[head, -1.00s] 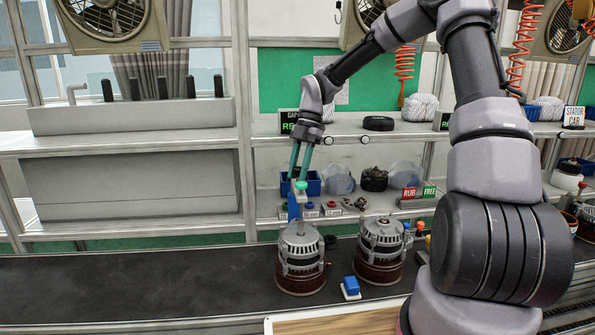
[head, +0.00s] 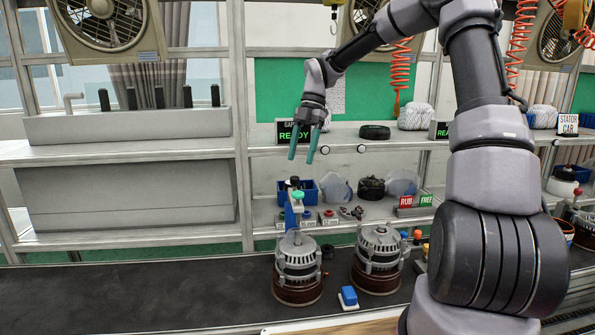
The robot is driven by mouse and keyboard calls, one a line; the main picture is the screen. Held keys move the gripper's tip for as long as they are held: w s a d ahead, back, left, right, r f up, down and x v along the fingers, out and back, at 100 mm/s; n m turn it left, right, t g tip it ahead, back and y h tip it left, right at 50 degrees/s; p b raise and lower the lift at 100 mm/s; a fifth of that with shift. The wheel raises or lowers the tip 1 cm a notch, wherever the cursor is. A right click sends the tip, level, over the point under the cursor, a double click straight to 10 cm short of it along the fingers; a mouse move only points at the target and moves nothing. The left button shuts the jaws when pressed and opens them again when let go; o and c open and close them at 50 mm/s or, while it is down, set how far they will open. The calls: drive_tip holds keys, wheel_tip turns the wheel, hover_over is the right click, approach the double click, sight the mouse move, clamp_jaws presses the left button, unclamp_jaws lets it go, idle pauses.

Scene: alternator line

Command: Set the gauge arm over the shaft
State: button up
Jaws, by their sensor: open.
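The gauge arm (head: 298,208) is a small grey piece with a green knob on top, beside a blue post. It stands above the left alternator (head: 298,268), over the middle of its top where the shaft is. The shaft itself is too small to make out, so I cannot tell whether the arm touches it. My gripper (head: 303,152) is open and empty, its two teal fingers spread and pointing down. It hangs above the green knob, clear of it, in front of the shelf.
A second alternator (head: 379,258) stands close on the right. A blue block on a white base (head: 348,297) lies in front between them. Behind is a shelf with a blue bin (head: 308,190), clear domes and a "READY" sign (head: 288,135). The dark belt (head: 130,295) is clear at left.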

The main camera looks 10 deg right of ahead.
drive_tip(key=shift+v, duration=1.55)
drive_tip(key=s+d+r+m+t, duration=0.3)
drive_tip(key=s+m, duration=0.5)
drive_tip(key=m, duration=0.2)
drive_tip(key=s+d+r+m+t, duration=0.4)
drive_tip(key=s+m, duration=0.5)
drive_tip(key=m, duration=0.2)
drive_tip(key=s+d+r+m+t+h, duration=0.1)
drive_tip(key=s+d+r+m+t, duration=0.2)
drive_tip(key=s+m, duration=0.5)
drive_tip(key=shift+s+d+r+m, duration=0.15)
drive_tip(key=shift+d+m, duration=0.25)
drive_tip(key=shift+m, duration=0.8)
